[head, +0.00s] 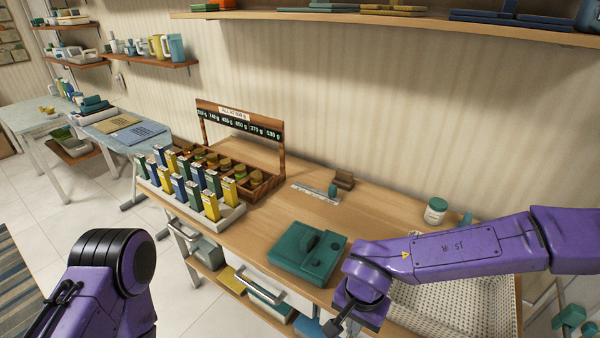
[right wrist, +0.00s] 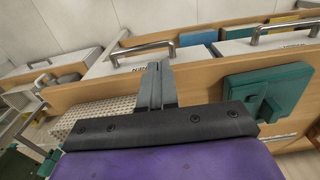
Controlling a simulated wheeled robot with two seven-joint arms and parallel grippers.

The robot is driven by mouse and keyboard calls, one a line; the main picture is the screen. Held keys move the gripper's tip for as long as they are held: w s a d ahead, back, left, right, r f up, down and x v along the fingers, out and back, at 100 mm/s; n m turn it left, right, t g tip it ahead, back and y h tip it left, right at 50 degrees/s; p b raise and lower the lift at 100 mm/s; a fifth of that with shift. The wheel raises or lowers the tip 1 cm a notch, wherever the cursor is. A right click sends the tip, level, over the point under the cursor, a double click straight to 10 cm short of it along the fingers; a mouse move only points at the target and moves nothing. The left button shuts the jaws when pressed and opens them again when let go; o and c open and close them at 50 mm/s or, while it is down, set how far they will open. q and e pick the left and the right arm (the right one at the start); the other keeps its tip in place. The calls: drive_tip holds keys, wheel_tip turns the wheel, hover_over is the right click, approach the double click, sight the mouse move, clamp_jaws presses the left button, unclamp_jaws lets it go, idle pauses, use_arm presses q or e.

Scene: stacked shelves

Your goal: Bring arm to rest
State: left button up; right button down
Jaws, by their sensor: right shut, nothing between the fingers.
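My right arm (head: 455,250) is purple and reaches in from the right, over the front right of the wooden bench (head: 375,215). Its gripper (head: 340,325) points down by the bench's front edge, partly cut off by the frame. In the right wrist view the two grey fingers (right wrist: 157,85) are together with nothing between them. A purple and black part of my left arm (head: 110,265) shows at the lower left. The left gripper is out of view.
A green box-like device (head: 307,252) sits just left of my right gripper. A white woven-pattern tray (head: 470,300) lies under the right arm. A rack with several small boxes (head: 235,212) stands at the bench's left. Drawer handles (head: 260,286) stick out in front. A white jar (head: 435,211) stands behind the arm.

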drive_tip(key=s+d+f+m+t+h+b, duration=0.2)
drive_tip(key=d+f, duration=0.3)
drive_tip(key=f, duration=0.4)
drive_tip(key=s+d+f+m+t+h+b, duration=0.1)
drive_tip(key=s+d+f+m+t+b, duration=0.15)
drive_tip(key=d+f, duration=0.45)
use_arm(q)
wheel_tip(320, 180, down, 9)
drive_tip(key=b, duration=0.4)
drive_tip(key=shift+s+b, duration=0.3)
drive_tip(key=shift+s, duration=0.1)
use_arm(e)
drive_tip(key=s+d+f+n+g, duration=0.1)
drive_tip(key=s+d+f+n, duration=0.3)
drive_tip(key=s+f, duration=0.9)
drive_tip(key=s+d, duration=0.1)
drive_tip(key=d, duration=0.2)
drive_tip(key=shift+s+f+n, duration=0.15)
drive_tip(key=shift+f+n, duration=0.1)
drive_tip(key=shift+n, duration=0.1)
